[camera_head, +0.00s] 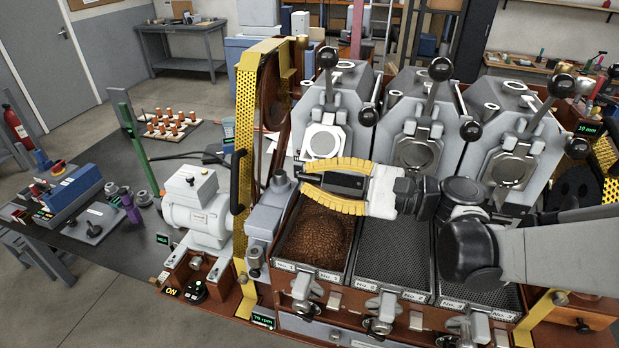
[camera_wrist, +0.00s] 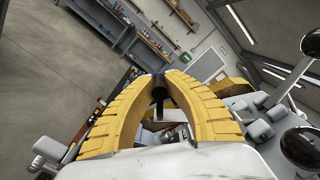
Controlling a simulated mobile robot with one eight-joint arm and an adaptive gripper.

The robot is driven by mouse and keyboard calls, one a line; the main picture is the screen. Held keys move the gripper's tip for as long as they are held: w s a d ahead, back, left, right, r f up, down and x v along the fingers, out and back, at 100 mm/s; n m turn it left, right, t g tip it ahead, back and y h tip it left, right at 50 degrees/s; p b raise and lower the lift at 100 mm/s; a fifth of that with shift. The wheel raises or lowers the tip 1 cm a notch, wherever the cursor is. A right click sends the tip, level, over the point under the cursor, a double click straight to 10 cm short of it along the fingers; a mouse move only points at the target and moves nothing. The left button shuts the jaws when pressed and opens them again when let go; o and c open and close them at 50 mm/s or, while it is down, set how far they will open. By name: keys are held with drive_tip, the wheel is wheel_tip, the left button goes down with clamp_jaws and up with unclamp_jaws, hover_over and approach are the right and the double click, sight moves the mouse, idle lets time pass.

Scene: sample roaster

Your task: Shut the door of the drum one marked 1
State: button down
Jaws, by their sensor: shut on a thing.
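Drum 1 (camera_head: 345,95) is the leftmost of three grey roaster drums. Its round front (camera_head: 322,141) looks paler than the darker round doors of the other two; I cannot tell whether its door is fully shut. A lever with a black ball (camera_head: 368,115) stands at its right side. My gripper (camera_head: 304,182), with yellow ribbed fingers, points left just below this front, over the bean tray. In the wrist view its fingertips (camera_wrist: 160,78) close around a dark bar-like part (camera_wrist: 158,96). Most of that part is hidden.
Brown beans fill the left cooling tray (camera_head: 314,236); the middle tray (camera_head: 395,250) is empty. A yellow guard (camera_head: 243,150) with a black handle stands left of the drums. Long black-knobbed levers (camera_head: 440,69) rise above them. My arm crosses the right side.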

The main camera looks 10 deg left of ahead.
drive_tip(key=shift+w+f+b, duration=0.35)
drive_tip(key=shift+f+b, duration=0.25)
drive_tip(key=shift+f, duration=0.3)
drive_tip(key=c, duration=1.4)
unclamp_jaws()
drive_tip(key=shift+o, duration=0.2)
drive_tip(key=shift+d, duration=0.1)
drive_tip(key=d, duration=1.1)
drive_tip(key=shift+s+d, duration=0.4)
drive_tip(key=shift+s, duration=0.05)
